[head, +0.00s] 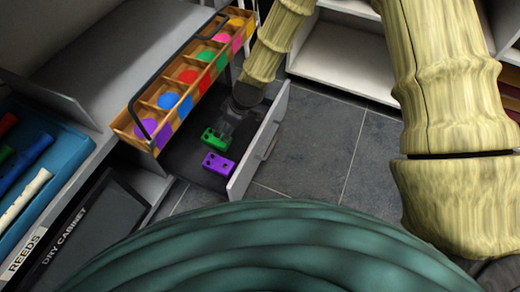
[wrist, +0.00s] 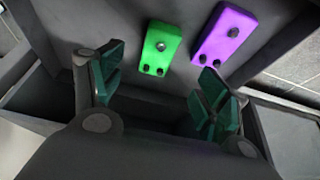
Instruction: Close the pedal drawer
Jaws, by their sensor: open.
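The pedal drawer (head: 258,148) stands pulled out, its pale front panel with a bar handle (head: 267,140) facing right. A green pedal (head: 213,138) and a purple pedal (head: 218,163) lie on its dark floor. In the wrist view the green pedal (wrist: 161,46) and purple pedal (wrist: 224,36) show beyond the fingers. My gripper (head: 229,123) is at the drawer's far part, on the inner side of the front panel. In the wrist view my gripper (wrist: 160,88) is open, with nothing between its fingers. Whether it touches the drawer I cannot tell.
A wooden tray (head: 121,124) of coloured discs with a dark handle sits on the cabinet edge, partly above the drawer. A blue tray (head: 62,150), the dry cabinet (head: 95,235) and a REEDS label (head: 22,258) are at left. Tiled floor (head: 335,155) is clear right of the drawer.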

